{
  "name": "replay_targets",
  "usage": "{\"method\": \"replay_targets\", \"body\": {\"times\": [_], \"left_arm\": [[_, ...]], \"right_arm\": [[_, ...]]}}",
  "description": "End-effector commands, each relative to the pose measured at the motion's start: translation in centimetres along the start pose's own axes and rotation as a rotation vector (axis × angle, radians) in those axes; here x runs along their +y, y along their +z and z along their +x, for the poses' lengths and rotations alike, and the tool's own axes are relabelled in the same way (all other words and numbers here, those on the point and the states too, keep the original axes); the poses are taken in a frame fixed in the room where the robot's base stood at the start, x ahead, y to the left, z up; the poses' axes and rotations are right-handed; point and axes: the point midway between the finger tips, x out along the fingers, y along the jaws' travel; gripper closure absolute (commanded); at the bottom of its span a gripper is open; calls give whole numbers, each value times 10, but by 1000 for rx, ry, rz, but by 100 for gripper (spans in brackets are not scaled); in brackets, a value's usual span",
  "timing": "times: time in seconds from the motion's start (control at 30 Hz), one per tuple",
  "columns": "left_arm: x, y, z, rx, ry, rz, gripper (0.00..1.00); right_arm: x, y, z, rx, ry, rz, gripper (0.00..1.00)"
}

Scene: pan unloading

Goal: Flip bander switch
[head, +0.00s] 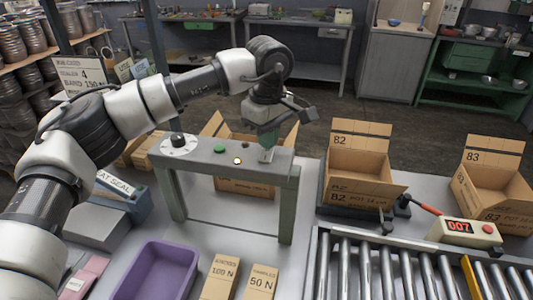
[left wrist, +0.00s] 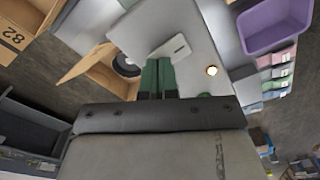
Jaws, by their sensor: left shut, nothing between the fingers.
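The bander (head: 232,165) is a grey arch-shaped frame on the table. Its top bar carries a black knob on a white dial (head: 180,143), a green button (head: 219,149), a small lit lamp (head: 237,161) and, at the right end, a pale switch plate (head: 267,155). My left gripper (head: 269,143) points down over that right end. In the left wrist view its green fingers (left wrist: 157,72) are together and empty, right beside the pale switch plate (left wrist: 170,49). I cannot tell if they touch it. The lamp (left wrist: 212,71) glows there too. My right gripper is in neither view.
An open cardboard box (head: 240,187) sits behind and under the arch. Open boxes marked 82 (head: 356,178) and 83 (head: 493,187) stand right. A roller conveyor (head: 400,265) with a red display box (head: 464,231) fills the front right. A purple bin (head: 157,272) stands front left.

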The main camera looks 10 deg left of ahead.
Motion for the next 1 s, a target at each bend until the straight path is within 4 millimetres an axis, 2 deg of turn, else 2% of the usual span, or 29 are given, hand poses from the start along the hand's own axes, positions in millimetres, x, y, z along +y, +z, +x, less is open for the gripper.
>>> {"method": "replay_targets", "body": {"times": [0.8,1.0], "left_arm": [[0,0,14,0,-2,0,100],[0,0,9,0,-3,1,100]], "right_arm": [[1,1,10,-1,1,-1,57],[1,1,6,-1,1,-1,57]]}}
